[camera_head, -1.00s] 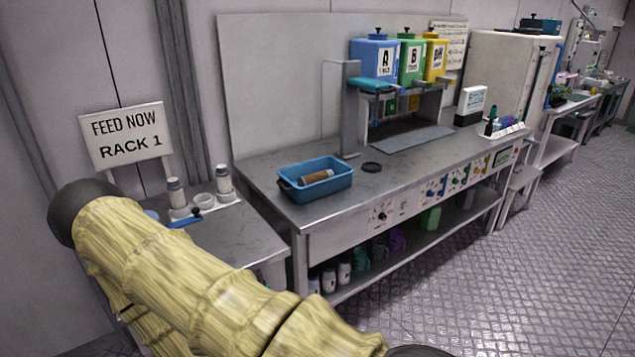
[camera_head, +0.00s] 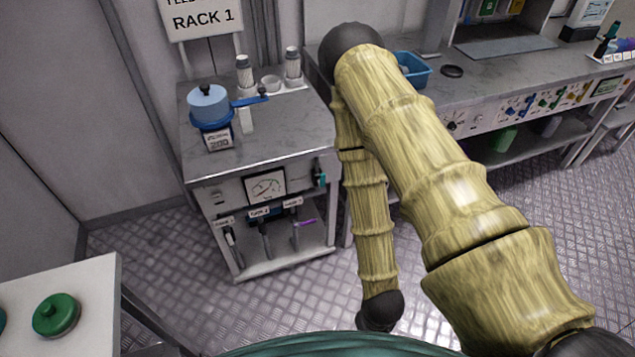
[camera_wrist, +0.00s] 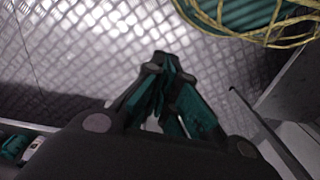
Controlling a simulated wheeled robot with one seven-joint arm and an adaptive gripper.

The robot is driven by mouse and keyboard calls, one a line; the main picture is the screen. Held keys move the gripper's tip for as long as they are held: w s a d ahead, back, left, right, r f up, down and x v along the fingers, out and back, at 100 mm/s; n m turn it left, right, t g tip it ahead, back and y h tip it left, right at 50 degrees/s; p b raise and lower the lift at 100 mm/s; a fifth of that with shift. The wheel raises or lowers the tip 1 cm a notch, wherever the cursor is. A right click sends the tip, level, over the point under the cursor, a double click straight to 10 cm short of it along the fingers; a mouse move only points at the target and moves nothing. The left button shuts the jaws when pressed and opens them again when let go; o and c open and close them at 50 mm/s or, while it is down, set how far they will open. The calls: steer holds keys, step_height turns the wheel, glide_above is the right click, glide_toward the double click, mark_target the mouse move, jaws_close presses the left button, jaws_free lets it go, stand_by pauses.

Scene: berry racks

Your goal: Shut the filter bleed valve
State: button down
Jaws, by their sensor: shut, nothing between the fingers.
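A blue round filter-like unit (camera_head: 209,108) stands on top of the grey cabinet at left in the head view. It has a small black knob (camera_head: 206,90) on its lid, a blue lever (camera_head: 250,100) reaching right, and a label reading "200" on its front. I cannot tell which part is the bleed valve, or whether it is open or shut. My gripper (camera_wrist: 165,62) is shut and empty in the wrist view, above the metal floor and away from the cabinet. In the head view my arm covers the middle, and the fingers do not show.
The cabinet (camera_head: 262,150) has a dial gauge (camera_head: 265,187), a teal handle (camera_head: 320,174) and several levers below. Two white bottles (camera_head: 292,64) stand at its back. A white table with a green button (camera_head: 56,315) is at lower left. Patterned floor lies clear before the cabinet.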

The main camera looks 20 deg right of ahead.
steer(key=shift+w, duration=0.1)
steer(key=w+a+f+n+t+h+b, duration=0.1)
steer(key=w+n+t+b, duration=0.2)
steer(key=w, duration=0.7)
steer(key=w+a+f+n+t+h+b, duration=0.1)
steer(key=w+t+h+b, duration=0.3)
steer(key=w, duration=0.6)
steer(key=w+a+f+n+t+y+b, duration=0.1)
steer(key=w+a+n+t+b, duration=0.1)
steer(key=w+b, duration=0.5)
steer(key=w+a+r+n+t+h+b, duration=0.2)
steer(key=w+a+r+h+b, duration=0.1)
steer(key=w, duration=0.4)
steer(key=w+a+r+n+t+h+b, duration=0.1)
steer(key=w+a+r+t+h+b, duration=0.1)
steer(key=w+a+r+h+b, duration=0.2)
steer(key=w+r+h, duration=0.1)
steer(key=w+r, duration=0.2)
steer(key=r, duration=0.1)
steer(key=shift+a+r+n, duration=0.25)
steer(key=shift+n, duration=0.15)
